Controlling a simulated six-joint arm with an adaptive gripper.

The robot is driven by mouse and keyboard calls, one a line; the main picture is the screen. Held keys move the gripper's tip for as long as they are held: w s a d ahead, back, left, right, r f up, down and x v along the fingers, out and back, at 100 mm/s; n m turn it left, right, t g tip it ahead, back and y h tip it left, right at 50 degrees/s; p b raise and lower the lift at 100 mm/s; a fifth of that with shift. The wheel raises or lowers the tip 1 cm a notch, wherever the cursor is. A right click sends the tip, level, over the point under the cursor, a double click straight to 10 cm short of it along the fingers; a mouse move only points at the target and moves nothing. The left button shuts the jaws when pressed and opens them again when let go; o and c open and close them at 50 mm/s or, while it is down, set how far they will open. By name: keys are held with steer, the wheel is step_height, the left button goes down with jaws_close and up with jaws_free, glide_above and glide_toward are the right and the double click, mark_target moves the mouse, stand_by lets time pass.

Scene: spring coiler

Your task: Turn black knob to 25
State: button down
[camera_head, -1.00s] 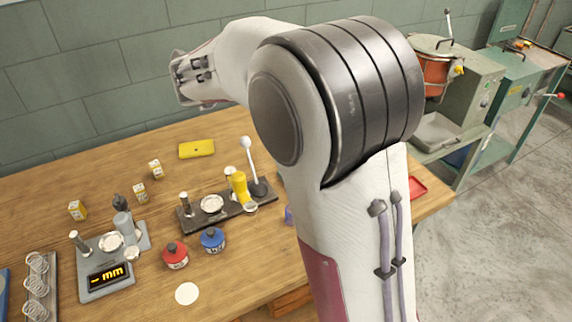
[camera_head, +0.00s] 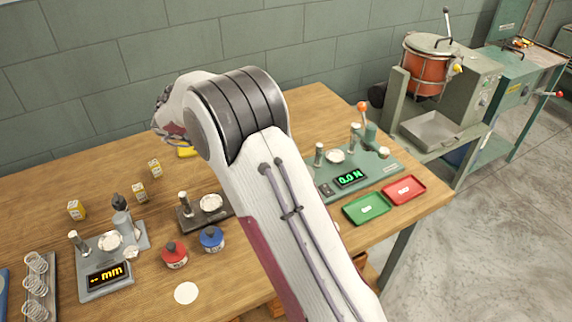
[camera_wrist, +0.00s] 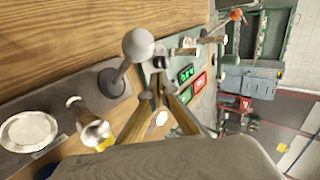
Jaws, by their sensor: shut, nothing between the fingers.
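In the wrist view my gripper (camera_wrist: 158,64) is shut and empty. Its fingers meet just right of a lever with a pale ball top (camera_wrist: 138,45); I cannot tell whether they touch it. The lever rises from a round black base (camera_wrist: 112,83) on a dark strip-shaped device (camera_wrist: 50,112). I cannot tell whether this base is the black knob, and no 25 mark is readable. In the head view my arm hides the lever and my gripper; only the left end of the dark device (camera_head: 186,212) and its dish (camera_head: 211,202) show.
Red (camera_head: 174,256) and blue (camera_head: 212,239) black-topped pots stand in front of the device. A grey gauge with an mm display (camera_head: 107,276) is left. A green device (camera_head: 375,168) and green (camera_head: 366,208) and red (camera_head: 404,190) trays are right.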

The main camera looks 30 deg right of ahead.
steer(key=shift+f, duration=0.1)
stand_by(0.3)
steer(key=shift+x, duration=4.9)
steer(key=shift+w+d+f, duration=0.1)
steer(key=shift+w+d, duration=0.2)
steer(key=shift+d, duration=0.35)
steer(key=shift+w+d, duration=0.45)
steer(key=shift+d, duration=0.15)
steer(key=shift+s, duration=0.25)
steer(key=shift+s+a+f, duration=0.1)
steer(key=shift+s+a, duration=0.05)
steer(key=shift+s, duration=0.65)
steer(key=shift+a, duration=0.1)
steer(key=w+v, duration=0.1)
steer(key=v, duration=1.1)
steer(key=shift+a+r, duration=0.25)
steer(key=shift+r, duration=0.05)
